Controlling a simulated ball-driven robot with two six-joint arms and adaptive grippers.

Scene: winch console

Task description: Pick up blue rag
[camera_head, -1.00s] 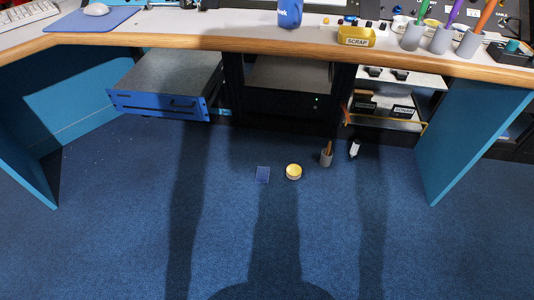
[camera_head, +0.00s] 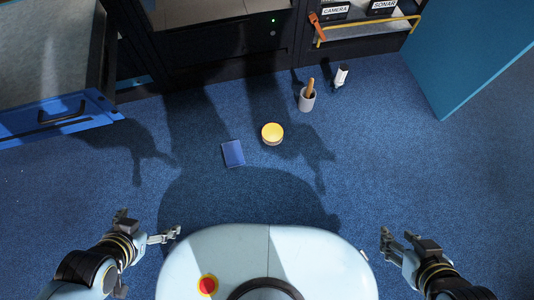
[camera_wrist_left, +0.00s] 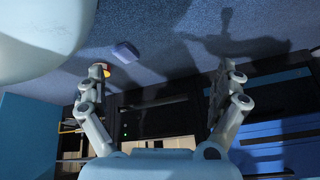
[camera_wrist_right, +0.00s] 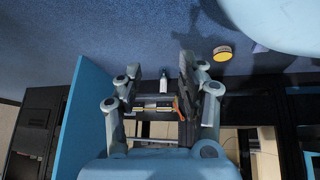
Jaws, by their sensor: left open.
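The blue rag (camera_head: 233,153) is a small flat blue rectangle lying on the blue carpet, in front of my body in the head view. It also shows in the left wrist view (camera_wrist_left: 125,52), between and beyond the fingers. My left gripper (camera_head: 148,226) is open and empty, left of the rag and nearer my body. My right gripper (camera_head: 398,238) is open and empty, well to the right of the rag. Neither gripper touches the rag, and nothing covers it.
A round yellow-topped tin (camera_head: 272,133) stands just right of the rag. A grey cup (camera_head: 307,98) with a brown stick and a white bottle (camera_head: 341,76) are farther back. A blue drawer (camera_head: 60,122) juts out at left; a blue panel (camera_head: 470,50) stands at right.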

